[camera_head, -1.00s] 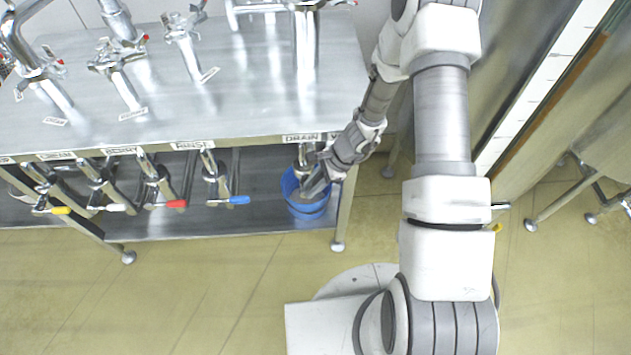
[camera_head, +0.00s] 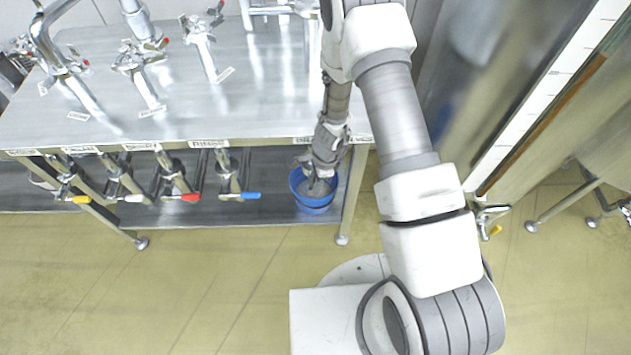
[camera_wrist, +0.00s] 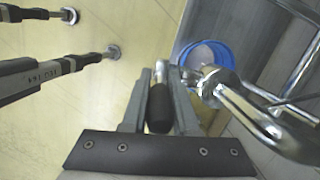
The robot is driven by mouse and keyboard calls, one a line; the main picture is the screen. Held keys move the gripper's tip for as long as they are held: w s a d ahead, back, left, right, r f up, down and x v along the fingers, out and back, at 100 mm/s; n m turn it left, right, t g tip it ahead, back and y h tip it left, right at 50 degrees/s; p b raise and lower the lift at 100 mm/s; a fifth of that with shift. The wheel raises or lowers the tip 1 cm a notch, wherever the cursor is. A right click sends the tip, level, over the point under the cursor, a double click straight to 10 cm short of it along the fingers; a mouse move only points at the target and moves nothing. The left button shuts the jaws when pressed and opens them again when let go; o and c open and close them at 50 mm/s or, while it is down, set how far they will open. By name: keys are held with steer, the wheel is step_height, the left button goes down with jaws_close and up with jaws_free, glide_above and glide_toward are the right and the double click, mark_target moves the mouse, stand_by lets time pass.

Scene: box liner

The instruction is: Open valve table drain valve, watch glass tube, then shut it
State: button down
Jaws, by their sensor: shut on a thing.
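The drain valve has a black lever handle (camera_wrist: 160,108) on a shiny metal pipe (camera_wrist: 245,102) in the wrist view. My gripper (camera_wrist: 159,80) is shut on this handle, one finger on each side. In the head view my gripper (camera_head: 319,182) reaches down under the front edge of the valve table (camera_head: 270,110), at the drain label, and hides most of the valve. A blue bucket (camera_head: 316,209) stands below it, and its rim also shows in the wrist view (camera_wrist: 223,50). I cannot make out the glass tube or any flow.
Several valves with yellow, white, red and blue (camera_head: 240,196) handles line the table front to the left. A table leg (camera_head: 349,200) stands just right of the bucket. A valve with a yellow handle (camera_head: 495,231) is at the right. The floor in front is clear.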

steer(key=c, duration=0.7)
jaws_free()
steer(key=shift+d+f+b, duration=0.15)
steer(key=shift+b, duration=0.25)
